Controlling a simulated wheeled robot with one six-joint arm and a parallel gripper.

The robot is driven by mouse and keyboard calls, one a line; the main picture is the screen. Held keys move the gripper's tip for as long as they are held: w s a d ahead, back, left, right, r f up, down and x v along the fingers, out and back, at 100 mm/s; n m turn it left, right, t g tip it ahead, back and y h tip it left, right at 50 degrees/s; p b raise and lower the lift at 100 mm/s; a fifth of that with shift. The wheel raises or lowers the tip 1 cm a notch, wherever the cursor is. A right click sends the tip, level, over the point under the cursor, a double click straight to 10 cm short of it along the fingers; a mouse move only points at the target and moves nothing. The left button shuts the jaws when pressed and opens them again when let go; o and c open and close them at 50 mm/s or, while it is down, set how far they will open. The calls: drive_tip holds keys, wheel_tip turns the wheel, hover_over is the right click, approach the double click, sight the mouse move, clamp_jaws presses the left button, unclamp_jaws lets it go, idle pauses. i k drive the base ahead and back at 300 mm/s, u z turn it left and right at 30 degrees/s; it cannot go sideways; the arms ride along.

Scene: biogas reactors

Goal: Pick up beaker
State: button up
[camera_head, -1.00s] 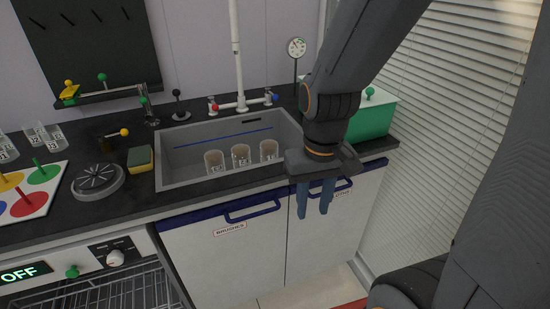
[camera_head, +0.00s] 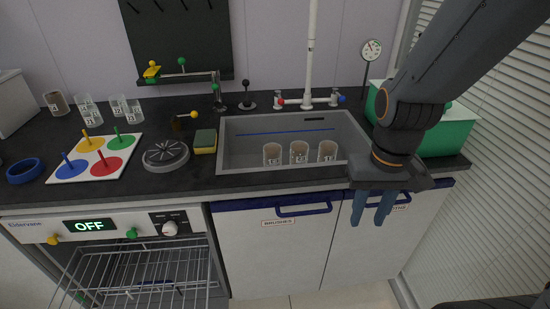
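Three brownish beakers with number labels stand upright in the grey sink: a left one (camera_head: 272,154), a middle one (camera_head: 299,152) and a right one (camera_head: 327,151). More labelled beakers (camera_head: 91,109) stand on the counter at the back left, most of them clear, and a brown one (camera_head: 58,103) is at the far left. My gripper (camera_head: 371,222) points down in front of the cupboard doors, to the right of the sink and below the counter edge. Its two blue fingers are slightly apart, with nothing seen between them. It is clear of all the beakers.
A white tap pipe (camera_head: 311,60) rises behind the sink. A green box (camera_head: 450,134) stands behind my arm. A sponge (camera_head: 205,141), a round grey drain-like disc (camera_head: 166,155) and a board with coloured pegs (camera_head: 97,157) lie left of the sink. An open dishwasher rack (camera_head: 140,277) juts out below.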

sight(273, 152)
drive_tip(key=u, duration=0.55)
drive_tip(key=k, duration=1.3)
drive_tip(key=z, duration=0.05)
drive_tip(key=i, duration=0.55)
drive_tip(key=z, duration=0.7)
drive_tip(key=i, duration=1.15)
drive_tip(key=u, duration=0.55)
